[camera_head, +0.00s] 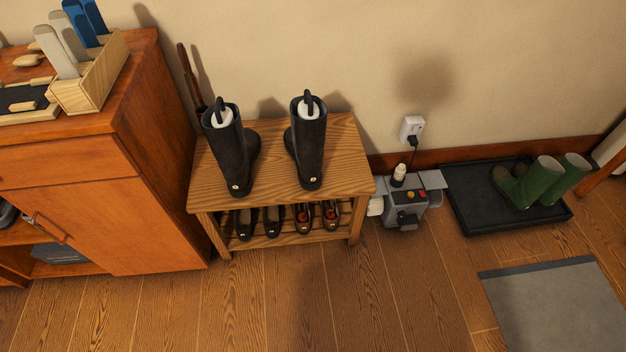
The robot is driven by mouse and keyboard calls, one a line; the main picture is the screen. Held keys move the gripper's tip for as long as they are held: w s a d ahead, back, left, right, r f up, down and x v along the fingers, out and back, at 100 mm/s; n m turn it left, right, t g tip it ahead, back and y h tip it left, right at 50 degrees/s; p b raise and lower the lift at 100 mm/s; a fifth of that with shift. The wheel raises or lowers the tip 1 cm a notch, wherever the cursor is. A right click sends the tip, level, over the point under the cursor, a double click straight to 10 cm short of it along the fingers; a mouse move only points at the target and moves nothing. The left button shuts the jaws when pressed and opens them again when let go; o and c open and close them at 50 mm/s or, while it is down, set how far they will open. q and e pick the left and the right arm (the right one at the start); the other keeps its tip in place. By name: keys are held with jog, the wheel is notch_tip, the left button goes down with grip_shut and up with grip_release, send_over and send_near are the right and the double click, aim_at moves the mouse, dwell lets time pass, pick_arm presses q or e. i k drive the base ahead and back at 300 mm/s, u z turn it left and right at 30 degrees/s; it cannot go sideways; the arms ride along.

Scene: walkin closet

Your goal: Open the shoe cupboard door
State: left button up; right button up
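The shoe cupboard (150,222) is an orange-brown wooden cabinet at the left edge, cut off by the frame. A drawer front (70,162) runs across its upper part. Below it is a door panel (125,222) with a bar handle (48,228) near its left edge. Left of and below the handle, part of the inside shows, with a shelf and a dark box (62,252). Neither of my grippers is in view.
A wooden bench (265,168) with two black boots on top and shoes below stands right of the cupboard. Further right are a grey machine (404,211), a black tray (470,215) with green boots (540,183), and a grey mat (555,310). The front floor is clear.

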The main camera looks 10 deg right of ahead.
aim_at(123, 225)
jog(key=u, duration=0.35)
jog(key=k, duration=0.4)
jog(key=u, duration=1.25)
jog(key=i, duration=0.9)
jog(key=z, duration=0.9)
jog(key=i, duration=0.5)
jog(key=z, duration=0.55)
